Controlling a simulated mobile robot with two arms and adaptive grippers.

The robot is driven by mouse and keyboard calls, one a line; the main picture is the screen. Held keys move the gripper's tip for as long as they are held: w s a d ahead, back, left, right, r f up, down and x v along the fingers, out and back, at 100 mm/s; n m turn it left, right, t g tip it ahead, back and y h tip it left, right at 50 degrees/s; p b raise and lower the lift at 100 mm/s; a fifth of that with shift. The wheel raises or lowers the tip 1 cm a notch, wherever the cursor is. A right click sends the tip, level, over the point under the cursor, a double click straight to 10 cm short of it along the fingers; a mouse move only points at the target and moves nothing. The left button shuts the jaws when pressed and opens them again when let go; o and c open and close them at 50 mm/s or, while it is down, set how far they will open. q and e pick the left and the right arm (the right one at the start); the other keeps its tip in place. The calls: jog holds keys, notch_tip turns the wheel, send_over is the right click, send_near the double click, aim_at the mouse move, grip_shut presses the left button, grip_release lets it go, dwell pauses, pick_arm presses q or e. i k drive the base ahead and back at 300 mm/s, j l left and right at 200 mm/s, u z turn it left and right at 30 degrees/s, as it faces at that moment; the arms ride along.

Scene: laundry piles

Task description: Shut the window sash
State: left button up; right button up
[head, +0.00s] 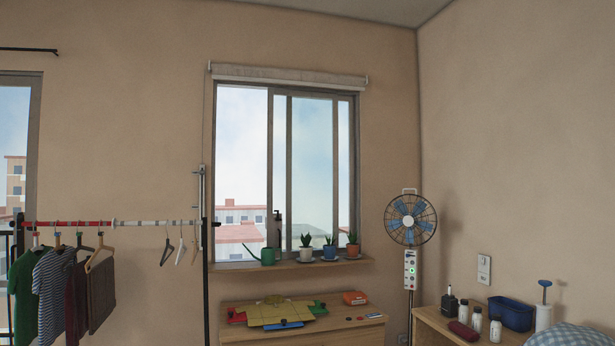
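The window (216,180) is in the wall at the middle of the head view. Its sliding sash (289,170) stands to the right, where upright frame bars sit close together. The left part of the window looks brighter and open, with rooftops outside. Neither of my grippers is in view.
On the sill (290,266) stand a green watering can (267,257), a dark bottle (274,229) and three potted plants (330,253). A dresser (300,333) is below. A clothes rail (160,222) stands left. A fan (410,219) and a cluttered desk (430,318) stand right.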

aim_at(274, 237)
jog(key=i+j+u, duration=0.35)
jog(key=i, duration=0.3)
jog(key=i+j+z, duration=0.1)
jog(key=i, duration=0.3)
jog(key=i+j+z, duration=0.15)
jog(key=i, duration=0.3)
jog(key=i+j+z, duration=0.1)
jog(key=i, duration=0.3)
jog(key=i+j+z, duration=0.1)
jog(key=i, duration=0.3)
jog(key=i+l+z, duration=0.15)
jog(key=i+z, duration=0.6)
jog(key=z, duration=0.2)
jog(key=i+j+z, duration=0.1)
jog(key=i+z, duration=0.4)
jog(key=k, duration=0.1)
